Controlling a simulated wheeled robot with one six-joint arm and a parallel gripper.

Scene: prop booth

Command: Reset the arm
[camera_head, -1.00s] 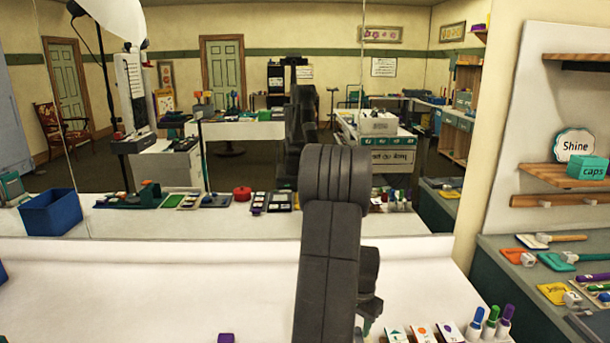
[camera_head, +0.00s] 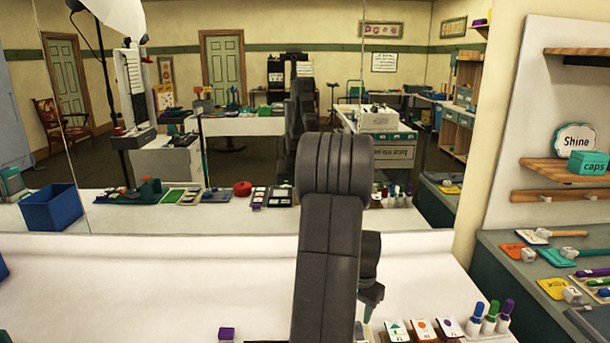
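My dark grey arm (camera_head: 328,235) rises through the middle of the view, bent at a rounded joint at the top. Right of its upper link, a dark wrist part shows with a small green tip at my gripper (camera_head: 372,292). The arm hides most of the gripper, so I cannot see its fingers apart or whether it holds anything. The tip is over the white table (camera_head: 180,280), left of and above several picture cards (camera_head: 422,329).
Capped markers (camera_head: 490,322) stand right of the cards. A purple block (camera_head: 226,333) is at the front edge of view. A large mirror (camera_head: 270,60) behind the table reflects the room. A side counter (camera_head: 490,262) holds tools, below a shelf with a teal caps box (camera_head: 588,162).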

